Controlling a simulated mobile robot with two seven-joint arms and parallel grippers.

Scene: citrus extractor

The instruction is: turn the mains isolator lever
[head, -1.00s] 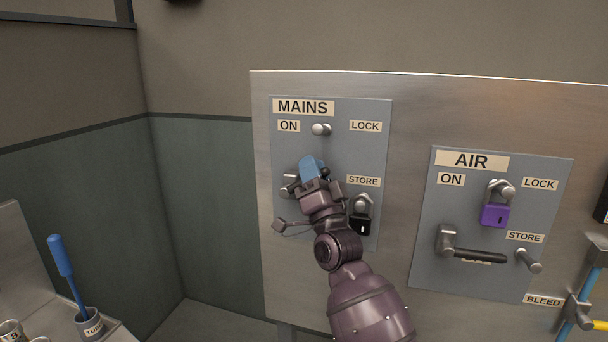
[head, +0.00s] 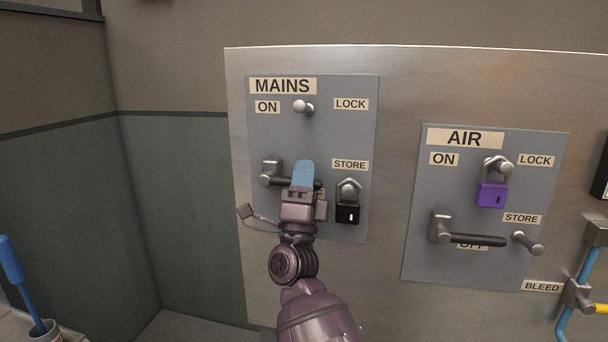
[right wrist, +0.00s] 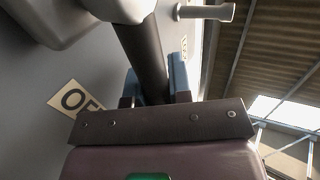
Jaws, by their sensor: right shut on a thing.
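The mains isolator lever (head: 283,181) is on the grey MAINS plate (head: 330,220). Its metal hub is at the left and its dark handle points right, about level. My right gripper (head: 304,174) has its blue fingers shut on the handle, hiding part of it. In the right wrist view the dark handle (right wrist: 141,48) runs between the blue fingers of the gripper (right wrist: 155,82). A label beside it in that view, partly cut off, begins with "O". My left gripper is not in view.
A metal peg (head: 303,107) sits above the lever, between the ON and LOCK labels. A black padlock (head: 347,213) hangs under STORE, close to the right of my gripper. The AIR plate (head: 420,180) has a purple padlock (head: 491,195) and its own lever (head: 470,239).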

